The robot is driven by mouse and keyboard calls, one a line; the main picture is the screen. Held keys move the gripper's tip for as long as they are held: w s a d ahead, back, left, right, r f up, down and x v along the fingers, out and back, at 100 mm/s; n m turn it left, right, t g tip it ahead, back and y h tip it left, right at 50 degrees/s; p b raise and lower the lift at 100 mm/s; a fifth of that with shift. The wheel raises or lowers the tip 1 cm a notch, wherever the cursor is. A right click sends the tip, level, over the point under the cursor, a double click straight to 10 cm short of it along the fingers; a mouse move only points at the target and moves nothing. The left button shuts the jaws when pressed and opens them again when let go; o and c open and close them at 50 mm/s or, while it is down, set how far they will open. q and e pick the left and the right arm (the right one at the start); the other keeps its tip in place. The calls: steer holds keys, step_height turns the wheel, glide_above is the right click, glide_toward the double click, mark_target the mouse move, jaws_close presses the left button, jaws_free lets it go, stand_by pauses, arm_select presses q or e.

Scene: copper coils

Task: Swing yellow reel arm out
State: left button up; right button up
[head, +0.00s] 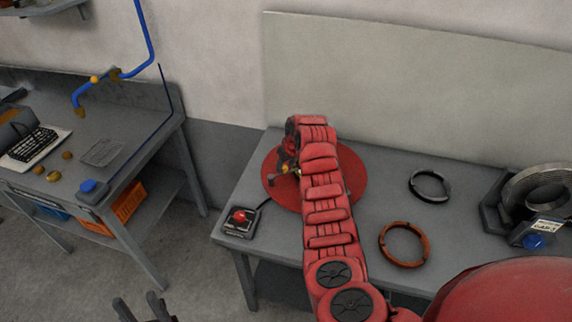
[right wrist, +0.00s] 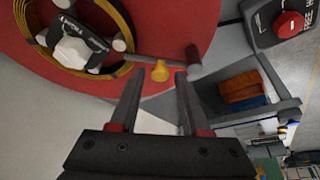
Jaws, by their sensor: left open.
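The red reel disc (head: 352,172) lies on the grey bench. In the right wrist view the disc (right wrist: 190,25) carries a copper-coloured coil (right wrist: 28,15) around a hub (right wrist: 72,50). A dark bar (right wrist: 185,62) with a yellow knob (right wrist: 160,71) sticks out near the disc's edge; a bit of yellow (head: 286,168) shows beside my right arm in the head view. My right gripper (right wrist: 159,76) is open, its fingertips on either side of the yellow knob with gaps showing. In the head view my right arm hides it. My left gripper (head: 143,308) is open and empty, low over the floor.
A box with a red button (head: 240,219) stands at the bench's front left corner. A black ring (head: 429,186), a copper ring (head: 404,244) and a machine with a metal coil (head: 540,188) are to the right. Another bench (head: 130,140) stands at the left.

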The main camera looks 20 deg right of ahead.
jaws_close()
stand_by(1.2)
